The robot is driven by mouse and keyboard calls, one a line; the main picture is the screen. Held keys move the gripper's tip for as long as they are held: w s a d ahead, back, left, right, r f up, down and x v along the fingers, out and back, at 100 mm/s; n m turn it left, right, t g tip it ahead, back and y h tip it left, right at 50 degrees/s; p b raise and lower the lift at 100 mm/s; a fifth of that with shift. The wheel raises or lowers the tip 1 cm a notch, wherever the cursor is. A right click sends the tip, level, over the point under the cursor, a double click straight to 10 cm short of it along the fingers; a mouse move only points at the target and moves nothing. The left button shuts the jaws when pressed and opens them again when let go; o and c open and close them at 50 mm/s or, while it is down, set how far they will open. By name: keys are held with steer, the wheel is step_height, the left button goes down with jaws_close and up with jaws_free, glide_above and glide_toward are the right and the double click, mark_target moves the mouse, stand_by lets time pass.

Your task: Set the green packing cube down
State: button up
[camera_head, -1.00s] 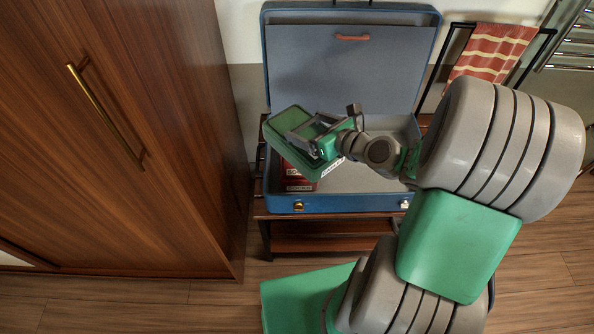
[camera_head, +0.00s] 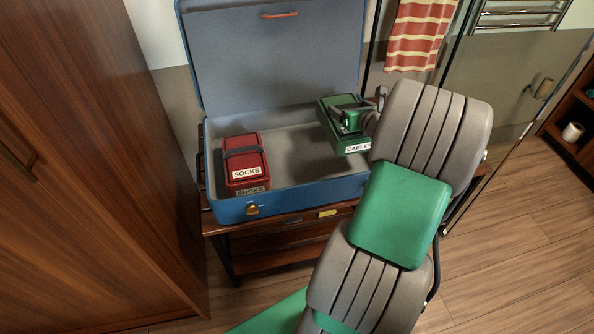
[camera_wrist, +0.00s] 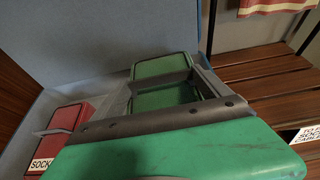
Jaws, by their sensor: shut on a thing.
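The green packing cube (camera_head: 327,121), labelled CABLES, is over the right half of the open blue suitcase (camera_head: 290,203). My gripper (camera_head: 350,117) is shut on the cube from above and hides part of its top. I cannot tell whether the cube's underside touches the suitcase floor. The wrist view also shows the green cube (camera_wrist: 160,69) between and beyond the gripper's fingers.
A red packing cube (camera_head: 245,160), labelled SOCKS, lies in the suitcase's left half. Bare grey floor lies between the cubes. The raised lid (camera_head: 280,60) stands behind. The suitcase sits on a wooden rack (camera_head: 290,246), beside a brown wardrobe (camera_head: 90,180).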

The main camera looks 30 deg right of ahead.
mark_target(361, 145)
steer(key=shift+d+f, duration=0.35)
steer(key=shift+f, duration=0.05)
step_height(361, 145, down, 9)
steer(key=b, duration=0.3)
steer(key=shift+f+b, duration=0.1)
steer(key=shift+b, duration=0.3)
steer(key=shift+a, duration=0.1)
steer(key=o, duration=1.9)
steer(key=shift+f, duration=0.1)
steer(key=shift+r, duration=0.2)
steer(key=p+v, duration=0.3)
steer(key=v, duration=0.9)
steer(key=shift+s+a+f, duration=0.1)
steer(key=shift+f, duration=0.1)
